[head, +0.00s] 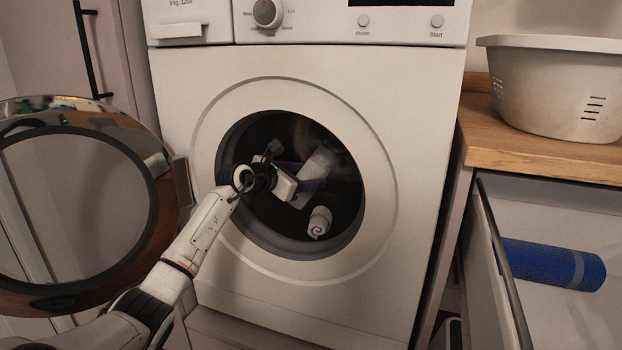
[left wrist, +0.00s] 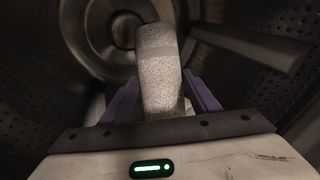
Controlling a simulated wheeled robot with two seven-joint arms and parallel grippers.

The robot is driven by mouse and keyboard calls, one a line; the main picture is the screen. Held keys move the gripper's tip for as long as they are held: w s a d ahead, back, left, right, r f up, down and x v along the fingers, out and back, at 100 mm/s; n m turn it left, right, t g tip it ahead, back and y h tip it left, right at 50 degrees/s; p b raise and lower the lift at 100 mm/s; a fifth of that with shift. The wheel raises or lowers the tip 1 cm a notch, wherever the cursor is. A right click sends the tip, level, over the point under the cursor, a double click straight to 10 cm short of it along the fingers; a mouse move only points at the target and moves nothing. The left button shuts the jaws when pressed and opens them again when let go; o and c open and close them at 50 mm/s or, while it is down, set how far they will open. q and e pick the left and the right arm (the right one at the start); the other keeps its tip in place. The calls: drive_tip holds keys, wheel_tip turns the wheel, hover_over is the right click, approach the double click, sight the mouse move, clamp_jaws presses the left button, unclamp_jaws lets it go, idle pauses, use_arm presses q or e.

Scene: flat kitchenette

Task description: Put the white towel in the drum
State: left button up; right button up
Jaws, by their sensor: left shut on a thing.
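My left gripper (head: 312,186) reaches through the round door opening into the dark drum (head: 262,213) of the washing machine. Its purple fingers are shut on a white rolled towel (head: 319,162), which also stands out between the fingers in the left wrist view (left wrist: 160,75). The gripper body hides part of this towel in the head view. Another white roll with a spiral end (head: 320,223) shows low in the drum, below the gripper. The drum's perforated metal wall (left wrist: 85,75) surrounds the towel in the left wrist view. My right gripper is not in view.
The round washer door (head: 155,262) stands open at the left, beside my left arm. A beige basket (head: 552,88) stands on the wooden counter (head: 560,160) at the right. Below it, an open drawer (head: 500,265) holds a blue roll (head: 553,264).

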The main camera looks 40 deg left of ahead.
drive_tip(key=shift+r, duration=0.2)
use_arm(q)
drive_tip(key=o, duration=1.2)
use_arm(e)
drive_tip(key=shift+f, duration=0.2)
use_arm(q)
drive_tip(key=p+v, duration=0.3)
drive_tip(key=v, duration=0.7)
drive_tip(key=shift+s+r, duration=0.1)
drive_tip(key=shift+r, duration=0.05)
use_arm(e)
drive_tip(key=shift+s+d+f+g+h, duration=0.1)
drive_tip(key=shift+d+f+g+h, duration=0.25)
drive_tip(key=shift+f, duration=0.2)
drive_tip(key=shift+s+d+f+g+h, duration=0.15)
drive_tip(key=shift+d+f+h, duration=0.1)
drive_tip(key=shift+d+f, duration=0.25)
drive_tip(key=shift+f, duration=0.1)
